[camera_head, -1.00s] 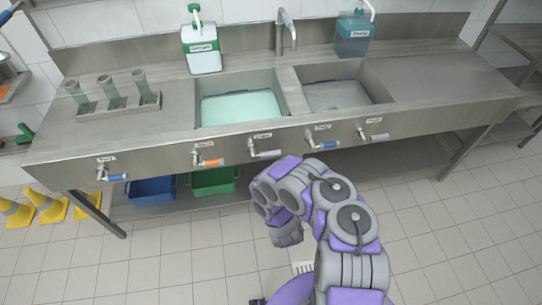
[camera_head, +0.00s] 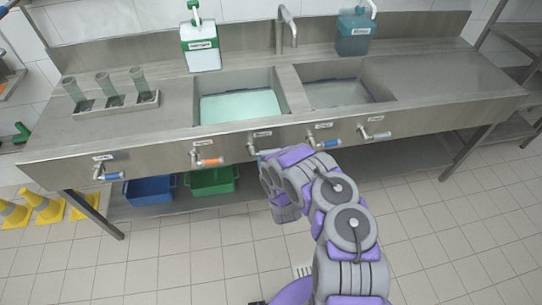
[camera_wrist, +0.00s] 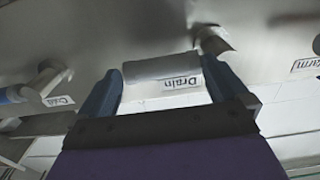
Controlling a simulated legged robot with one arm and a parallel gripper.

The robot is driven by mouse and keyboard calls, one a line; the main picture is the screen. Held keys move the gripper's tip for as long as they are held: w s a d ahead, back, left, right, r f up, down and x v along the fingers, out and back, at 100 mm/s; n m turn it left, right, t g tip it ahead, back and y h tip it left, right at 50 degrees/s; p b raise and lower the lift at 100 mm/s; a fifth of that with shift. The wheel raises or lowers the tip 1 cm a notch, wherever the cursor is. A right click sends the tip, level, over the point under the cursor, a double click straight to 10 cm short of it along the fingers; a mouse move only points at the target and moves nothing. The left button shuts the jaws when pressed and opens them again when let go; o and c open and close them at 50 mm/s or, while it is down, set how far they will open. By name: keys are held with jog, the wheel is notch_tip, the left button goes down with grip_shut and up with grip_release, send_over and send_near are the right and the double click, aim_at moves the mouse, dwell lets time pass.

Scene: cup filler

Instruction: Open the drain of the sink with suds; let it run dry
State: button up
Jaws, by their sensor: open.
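The left sink (camera_head: 205,84) holds pale green liquid; the right sink (camera_head: 385,91) holds a greyish layer. I cannot make out suds clearly in either. The middle lever (camera_head: 251,149) on the front panel has a grey handle, partly hidden behind my arm in the head view. In the wrist view, a grey handle (camera_wrist: 150,67) with a label reading "Drain" (camera_wrist: 181,83) beside it lies between the fingertips of my gripper (camera_wrist: 162,68). The gripper is open, with a finger on each side of the handle. I cannot tell whether they touch it.
Other levers share the panel: a left blue one (camera_head: 112,177), an orange one (camera_head: 210,162), a right blue one (camera_head: 328,144) and a right grey one (camera_head: 380,135). Blue (camera_head: 150,190) and green (camera_head: 210,181) bins sit below. The floor in front is clear.

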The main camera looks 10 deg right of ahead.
jog(key=shift+w+b, duration=0.3)
jog(key=shift+w, duration=1.25)
